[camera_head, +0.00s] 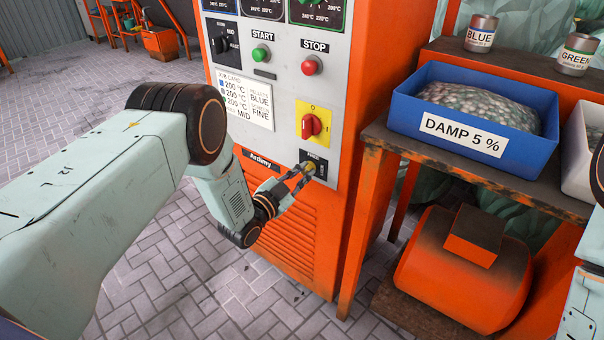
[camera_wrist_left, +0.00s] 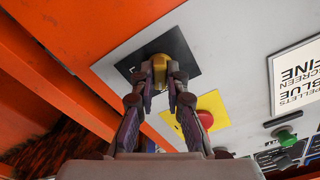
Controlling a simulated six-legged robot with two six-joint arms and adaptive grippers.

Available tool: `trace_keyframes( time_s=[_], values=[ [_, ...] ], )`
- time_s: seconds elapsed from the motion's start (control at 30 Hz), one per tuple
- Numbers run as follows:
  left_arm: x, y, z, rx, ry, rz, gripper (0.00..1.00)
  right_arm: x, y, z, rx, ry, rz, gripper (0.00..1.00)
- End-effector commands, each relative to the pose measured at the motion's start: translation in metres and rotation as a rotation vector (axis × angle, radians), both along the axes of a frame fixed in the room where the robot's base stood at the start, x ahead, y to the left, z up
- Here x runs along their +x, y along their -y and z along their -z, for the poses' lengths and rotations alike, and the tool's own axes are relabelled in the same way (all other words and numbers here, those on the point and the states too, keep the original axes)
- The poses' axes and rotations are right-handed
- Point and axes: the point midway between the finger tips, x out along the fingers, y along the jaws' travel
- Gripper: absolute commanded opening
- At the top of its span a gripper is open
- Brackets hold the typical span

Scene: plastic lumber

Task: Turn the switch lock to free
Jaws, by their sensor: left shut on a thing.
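The switch lock (camera_head: 311,166) is a small yellow knob on a black plate low on the grey panel of the orange machine. The plate carries small white lettering that is mostly too small or covered to read. My left gripper (camera_head: 299,174) reaches it from the lower left, its fingers closed around the knob. In the left wrist view the yellow knob (camera_wrist_left: 158,62) sits between the two fingertips (camera_wrist_left: 165,75), against the black plate (camera_wrist_left: 181,48). The fingers hide much of the knob, so its exact turn cannot be told. My right gripper is out of view.
A red rotary knob (camera_head: 312,124) on a yellow plate is just above the lock. Green START (camera_head: 260,54) and red STOP (camera_head: 311,65) buttons are higher. A shelf with a blue DAMP 5 % bin (camera_head: 400,110) stands close on the right. The paved floor at left is clear.

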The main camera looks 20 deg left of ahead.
Motion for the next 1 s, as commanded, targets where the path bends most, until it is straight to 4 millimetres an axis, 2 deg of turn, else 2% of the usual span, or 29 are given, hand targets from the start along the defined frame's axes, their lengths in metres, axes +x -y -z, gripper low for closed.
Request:
trace_keyframes(
  time_s=[0.5,1.0],
  values=[
    [0.0031,0.0007,-0.0051,-0.383,-0.128,0.004,0.0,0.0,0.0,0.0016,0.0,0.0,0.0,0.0],
    [0.0035,0.0007,-0.0059,-0.51,-0.172,0.005,0.0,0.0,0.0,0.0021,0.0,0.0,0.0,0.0]
  ],
)
